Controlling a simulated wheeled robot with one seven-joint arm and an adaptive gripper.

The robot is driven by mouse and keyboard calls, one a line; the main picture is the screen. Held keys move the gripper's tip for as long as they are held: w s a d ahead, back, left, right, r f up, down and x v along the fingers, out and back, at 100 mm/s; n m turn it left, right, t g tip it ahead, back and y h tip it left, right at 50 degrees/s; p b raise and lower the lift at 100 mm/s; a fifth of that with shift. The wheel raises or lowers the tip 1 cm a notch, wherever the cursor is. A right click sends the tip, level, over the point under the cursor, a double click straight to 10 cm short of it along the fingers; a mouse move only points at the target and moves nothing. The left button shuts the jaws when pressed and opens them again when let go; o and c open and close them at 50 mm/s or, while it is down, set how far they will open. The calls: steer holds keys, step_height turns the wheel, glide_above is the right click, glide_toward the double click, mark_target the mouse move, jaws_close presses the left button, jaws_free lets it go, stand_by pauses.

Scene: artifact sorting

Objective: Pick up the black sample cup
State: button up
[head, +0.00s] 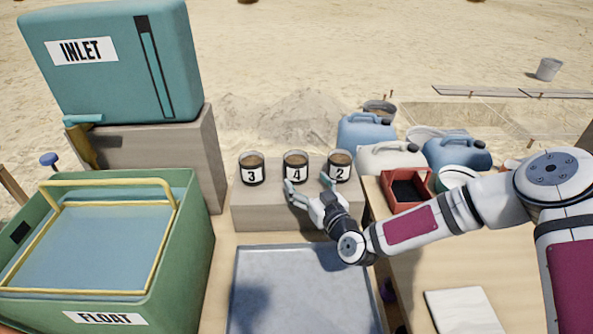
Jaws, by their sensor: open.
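Three dark cups with brown contents stand upright in a row on a grey-brown block (262,213). Their white labels read 3, 4 and 2: the cup labelled 3 (252,164) is at the left, the cup labelled 4 (295,162) in the middle, and the cup labelled 2 (340,163) at the right. All three look black, so I cannot tell by colour which is the sample cup. My gripper (308,182) is open and empty, its fingertips just in front of cups 4 and 2. Whether a finger touches a cup is unclear.
A grey metal tray (290,290) lies in front of the block. A green FLOAT tank (190,255) and teal INLET tank (90,85) stand left. Right are a red bin (382,180), blue jugs (366,130) and a white tile (462,312).

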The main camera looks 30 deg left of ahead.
mark_target(301, 175)
steer(key=shift+b+x, duration=0.3)
steer(key=shift+x, duration=2.3)
steer(key=c, duration=1.5)
steer(key=shift+c, duration=0.2)
